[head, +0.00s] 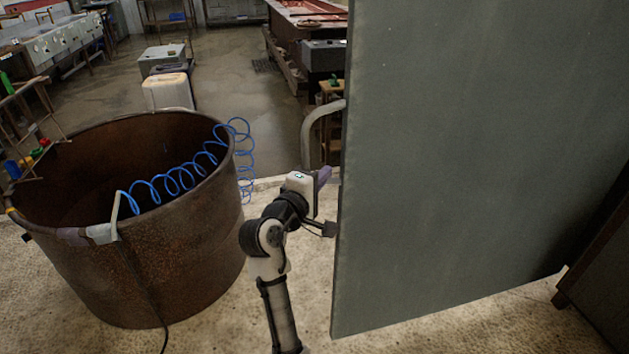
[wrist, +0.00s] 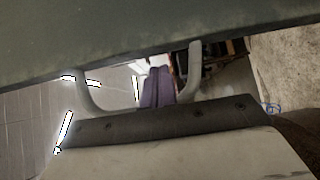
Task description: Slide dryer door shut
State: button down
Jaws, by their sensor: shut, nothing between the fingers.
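The dryer door (head: 480,150) is a large grey-green panel filling the right half of the head view, standing at an angle to the dark body (head: 598,275) at far right. It also crosses the top of the wrist view (wrist: 130,35). Its pale curved handle (head: 312,128) sticks out past its left edge. My gripper (head: 323,176), with purple fingers, is at the door's left edge just below the visible handle. In the wrist view the shut fingers (wrist: 157,88) appear between the handle's two legs (wrist: 193,72). The handle's middle is hidden, so contact cannot be told.
A rusty round tub (head: 180,255) with a coiled blue hose (head: 175,180) stands close left of my arm. A cream container (head: 168,91) and grey box (head: 165,58) are behind it. Pale floor (head: 300,265) is clear between tub and door.

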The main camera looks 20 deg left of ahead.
jog(key=shift+w+d, duration=0.2)
jog(key=shift+w, duration=0.8)
jog(key=shift+w+d, duration=0.15)
jog(key=shift+w, duration=0.8)
jog(key=shift+p, duration=0.3)
